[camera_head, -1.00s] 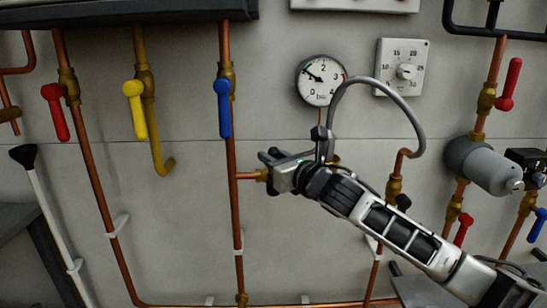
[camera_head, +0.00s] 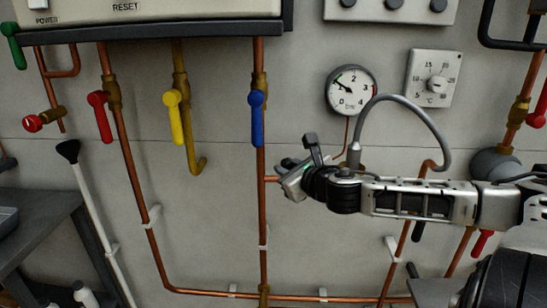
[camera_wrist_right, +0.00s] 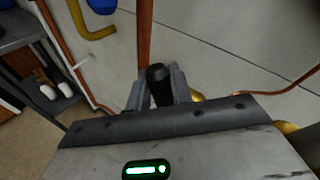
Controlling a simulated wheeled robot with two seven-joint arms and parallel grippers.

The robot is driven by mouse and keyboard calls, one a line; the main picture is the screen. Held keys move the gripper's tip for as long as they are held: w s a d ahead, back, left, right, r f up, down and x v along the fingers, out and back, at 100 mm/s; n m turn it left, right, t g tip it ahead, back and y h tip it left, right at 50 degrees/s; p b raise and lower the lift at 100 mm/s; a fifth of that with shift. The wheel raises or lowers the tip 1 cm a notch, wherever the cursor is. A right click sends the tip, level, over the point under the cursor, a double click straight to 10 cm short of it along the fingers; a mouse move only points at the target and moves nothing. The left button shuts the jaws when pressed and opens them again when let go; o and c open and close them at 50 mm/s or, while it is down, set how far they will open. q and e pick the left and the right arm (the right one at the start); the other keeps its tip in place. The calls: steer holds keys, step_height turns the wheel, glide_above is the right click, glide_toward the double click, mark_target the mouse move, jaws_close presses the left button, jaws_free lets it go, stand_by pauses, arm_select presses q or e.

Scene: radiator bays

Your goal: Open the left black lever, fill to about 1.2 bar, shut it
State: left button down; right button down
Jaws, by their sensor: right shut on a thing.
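My right gripper (camera_head: 287,178) is at the copper branch just right of the blue-lever pipe. It is shut on the black lever (camera_wrist_right: 158,86), whose dark rounded end shows between the fingers in the right wrist view (camera_wrist_right: 158,98). In the head view the gripper hides this lever. The round pressure gauge (camera_head: 352,90) hangs above right of the gripper; its needle points up and left, at roughly 1, though the small dial is hard to read exactly. Another black lever (camera_head: 418,231) shows below my right forearm. My left gripper is out of view.
Red (camera_head: 100,116), yellow (camera_head: 176,116) and blue (camera_head: 256,118) levers hang on pipes to the left. A grey hose (camera_head: 425,122) arches over my right forearm. A thermostat dial (camera_head: 432,78) is right of the gauge. A grey table (camera_head: 40,232) stands at lower left.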

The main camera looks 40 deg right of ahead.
steer(key=shift+w+a+n, duration=0.15)
steer(key=shift+w+n, duration=0.05)
steer(key=shift+n, duration=0.1)
steer(key=shift+f+g, duration=0.2)
steer(key=shift+g, duration=0.2)
steer(key=c, duration=1.3)
jaws_free()
